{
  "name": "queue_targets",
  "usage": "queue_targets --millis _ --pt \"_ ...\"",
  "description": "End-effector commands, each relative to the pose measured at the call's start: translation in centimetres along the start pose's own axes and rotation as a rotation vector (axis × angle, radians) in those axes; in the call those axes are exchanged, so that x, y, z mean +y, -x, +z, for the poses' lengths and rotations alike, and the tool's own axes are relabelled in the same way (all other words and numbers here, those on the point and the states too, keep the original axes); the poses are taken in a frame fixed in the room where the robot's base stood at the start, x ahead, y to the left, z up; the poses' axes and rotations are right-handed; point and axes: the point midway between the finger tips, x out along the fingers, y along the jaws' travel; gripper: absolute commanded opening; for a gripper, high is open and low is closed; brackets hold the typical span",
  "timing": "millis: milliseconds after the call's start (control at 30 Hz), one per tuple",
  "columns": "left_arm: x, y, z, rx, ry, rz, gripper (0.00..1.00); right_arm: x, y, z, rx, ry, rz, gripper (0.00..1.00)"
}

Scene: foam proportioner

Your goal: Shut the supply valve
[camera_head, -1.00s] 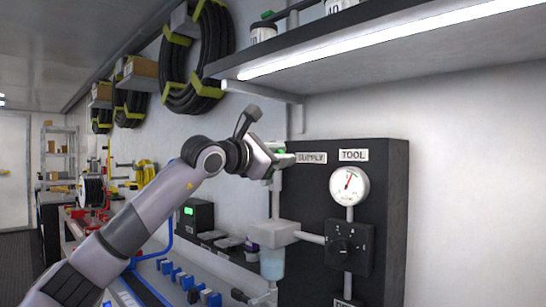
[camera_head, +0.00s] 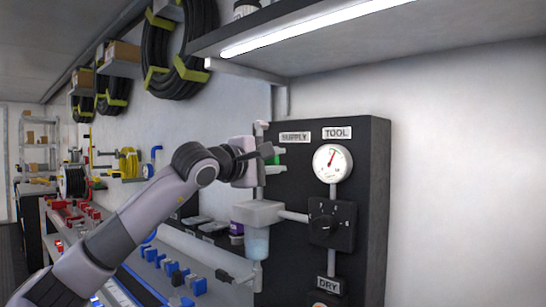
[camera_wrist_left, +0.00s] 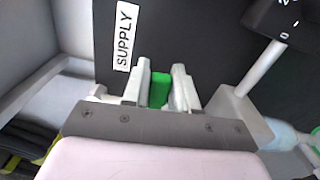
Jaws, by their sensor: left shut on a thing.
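The supply valve's green handle (camera_wrist_left: 159,89) sits between the two fingers of my left gripper (camera_wrist_left: 158,90) in the left wrist view, and the gripper is shut on it. In the head view the green handle (camera_head: 276,159) shows just past my left gripper (camera_head: 266,165), on the pipe at the left edge of the black panel (camera_head: 368,200). The SUPPLY label (camera_head: 295,136) is above and right of the handle; it also shows in the left wrist view (camera_wrist_left: 124,37). The valve body is mostly hidden behind the gripper. My right gripper is out of view.
A round gauge (camera_head: 332,163) and a black dial (camera_head: 332,224) are on the panel. A filter bowl (camera_head: 257,240) hangs below the gripper. A lit shelf (camera_head: 300,35) overhangs the panel. A bench with blue fittings (camera_head: 173,273) lies below my left arm.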

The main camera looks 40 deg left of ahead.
Motion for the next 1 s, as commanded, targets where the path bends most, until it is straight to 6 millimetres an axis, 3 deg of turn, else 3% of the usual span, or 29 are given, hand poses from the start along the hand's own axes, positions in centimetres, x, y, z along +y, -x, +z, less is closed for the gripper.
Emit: queue_targets --millis 767,800,833,1000 --pt "-0.96 -0.06 -0.03 0.0 -0.095 -0.006 0.0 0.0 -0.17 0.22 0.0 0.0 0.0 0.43" --pt "-0.96 -0.06 -0.02 0.0 -0.095 -0.005 0.41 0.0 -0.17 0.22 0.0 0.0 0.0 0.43" --pt "-0.95 -0.05 -0.02 0.0 -0.095 -0.005 0.49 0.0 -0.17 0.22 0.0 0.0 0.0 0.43" --pt "-0.84 -0.03 -0.03 0.0 -0.094 -0.003 0.49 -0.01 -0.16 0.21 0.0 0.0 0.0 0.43"
